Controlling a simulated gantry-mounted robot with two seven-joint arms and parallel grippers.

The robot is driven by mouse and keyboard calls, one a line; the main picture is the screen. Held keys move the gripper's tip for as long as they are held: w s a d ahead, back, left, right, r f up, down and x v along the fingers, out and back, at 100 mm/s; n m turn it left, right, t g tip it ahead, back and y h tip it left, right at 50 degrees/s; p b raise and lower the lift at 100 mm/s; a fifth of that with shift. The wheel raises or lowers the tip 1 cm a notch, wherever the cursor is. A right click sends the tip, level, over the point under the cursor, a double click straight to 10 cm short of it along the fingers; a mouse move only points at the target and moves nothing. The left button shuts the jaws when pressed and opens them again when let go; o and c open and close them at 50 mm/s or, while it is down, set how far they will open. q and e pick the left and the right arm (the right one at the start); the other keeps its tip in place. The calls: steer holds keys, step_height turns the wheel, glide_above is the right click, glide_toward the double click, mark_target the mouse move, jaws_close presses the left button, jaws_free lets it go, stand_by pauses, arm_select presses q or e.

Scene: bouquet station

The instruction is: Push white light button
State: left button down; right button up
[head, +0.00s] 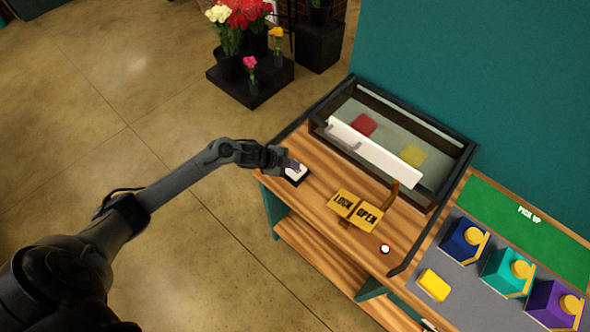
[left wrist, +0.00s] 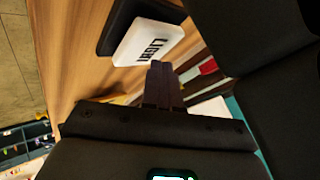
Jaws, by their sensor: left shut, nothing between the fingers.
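The white light button (left wrist: 148,42), lettered "LIGHT", sits on a black base (left wrist: 113,25) on the wooden counter in the left wrist view. In the head view the white button (head: 296,171) is partly hidden by my left gripper (head: 291,165). My left gripper's fingers are shut and empty. In the left wrist view the fingertips (left wrist: 160,66) are at the button's near edge; I cannot tell whether they touch it. My right gripper is not in view.
A glass-topped case with a white front bar (head: 375,150) stands behind the button. Yellow LOCK and OPEN plates (head: 355,208) and a small round white button (head: 385,249) lie to the right. Flower pots stand on a black platform (head: 252,91) farther back.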

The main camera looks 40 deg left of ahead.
mark_target(293, 171)
arm_select(q)
steer(key=shift+f, duration=0.55)
stand_by(0.4)
steer(key=shift+r, duration=0.1)
steer(key=shift+r+p, duration=0.45)
steer(key=shift+r, duration=0.1)
steer(key=shift+r, duration=0.1)
step_height(293, 171, up, 6)
steer(key=p, duration=0.6)
stand_by(0.5)
